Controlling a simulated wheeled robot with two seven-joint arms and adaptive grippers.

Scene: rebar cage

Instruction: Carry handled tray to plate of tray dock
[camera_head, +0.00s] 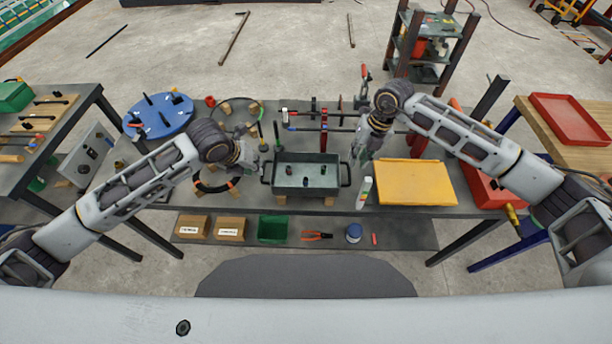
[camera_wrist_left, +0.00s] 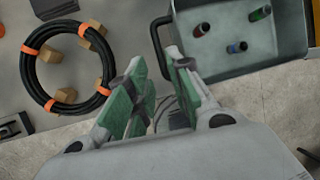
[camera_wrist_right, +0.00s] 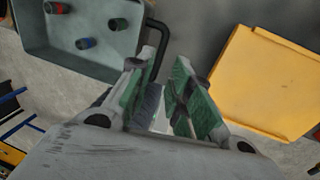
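The handled tray (camera_head: 305,191) is a grey-green open box with a dark handle at each side. It stands on wooden blocks at the table's middle and holds three small cylinders. My left gripper (camera_head: 262,150) is open beside the left handle (camera_wrist_left: 157,45), which is ahead of its fingers (camera_wrist_left: 155,95). My right gripper (camera_head: 355,155) is open beside the right handle (camera_wrist_right: 163,45), which passes close to one finger (camera_wrist_right: 160,85). Neither visibly grips a handle. A flat yellow plate (camera_head: 415,182) lies right of the tray; I cannot tell whether it is the dock's plate.
A black cable coil with orange ties (camera_wrist_left: 68,70) lies left of the tray. A white bottle (camera_head: 363,192) stands between tray and yellow plate. Bars and clamps (camera_head: 322,128) stand behind the tray. A blue disc (camera_head: 158,116) is at left. A lower shelf holds boxes (camera_head: 230,228).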

